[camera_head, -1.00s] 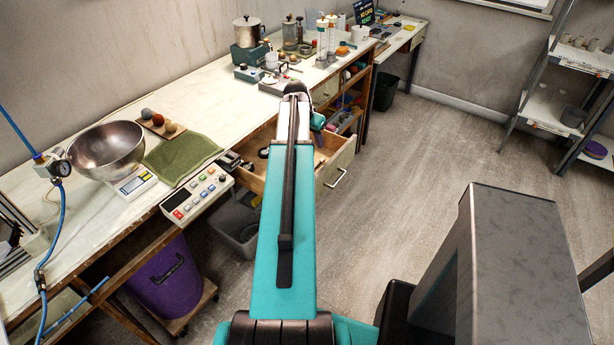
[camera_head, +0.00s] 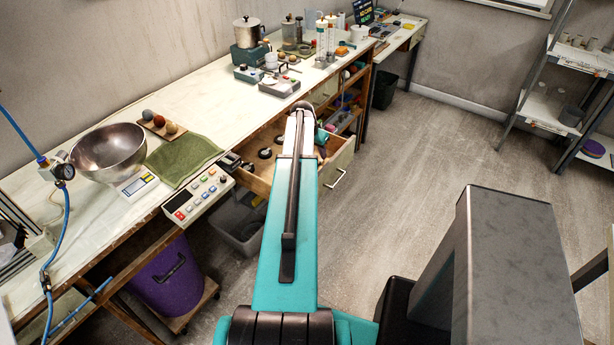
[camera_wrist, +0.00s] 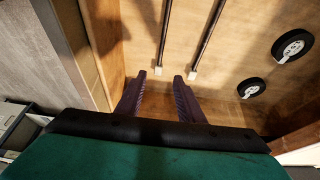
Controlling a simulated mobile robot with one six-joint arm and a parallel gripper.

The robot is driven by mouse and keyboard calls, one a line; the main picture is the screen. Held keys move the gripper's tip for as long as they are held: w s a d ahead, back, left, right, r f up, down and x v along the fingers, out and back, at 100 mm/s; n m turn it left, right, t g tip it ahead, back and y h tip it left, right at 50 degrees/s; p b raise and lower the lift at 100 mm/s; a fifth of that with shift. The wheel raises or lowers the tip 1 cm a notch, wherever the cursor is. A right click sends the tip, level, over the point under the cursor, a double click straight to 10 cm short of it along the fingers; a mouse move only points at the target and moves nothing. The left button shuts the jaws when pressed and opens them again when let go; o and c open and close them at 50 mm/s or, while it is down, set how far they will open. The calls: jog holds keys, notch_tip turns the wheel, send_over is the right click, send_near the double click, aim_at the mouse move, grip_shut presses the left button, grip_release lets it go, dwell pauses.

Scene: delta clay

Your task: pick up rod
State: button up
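Two thin dark rods lie side by side on the wooden drawer floor in the wrist view, a left rod (camera_wrist: 167,32) and a right rod (camera_wrist: 208,35). Each has a pale tip at its near end. My gripper (camera_wrist: 160,78) is over the drawer with its two dark fingers apart and nothing between them. The fingertips show just short of the rods' pale tips; the height gap is unclear. In the head view my arm hides the fingers and rods.
The open wooden drawer (camera_head: 339,168) sticks out under the worktop. Two black discs with pale centres, an upper disc (camera_wrist: 292,46) and a lower disc (camera_wrist: 251,88), lie right of the rods. A drawer wall (camera_wrist: 84,45) stands close on the left.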

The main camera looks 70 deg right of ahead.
aim_at(321, 160)
jog(key=shift+f, duration=0.1)
jog(key=shift+p+x, duration=0.95)
jog(key=shift+x, duration=0.2)
jog(key=shift+p+x, duration=0.5)
jog(key=shift+x, duration=0.85)
grip_shut()
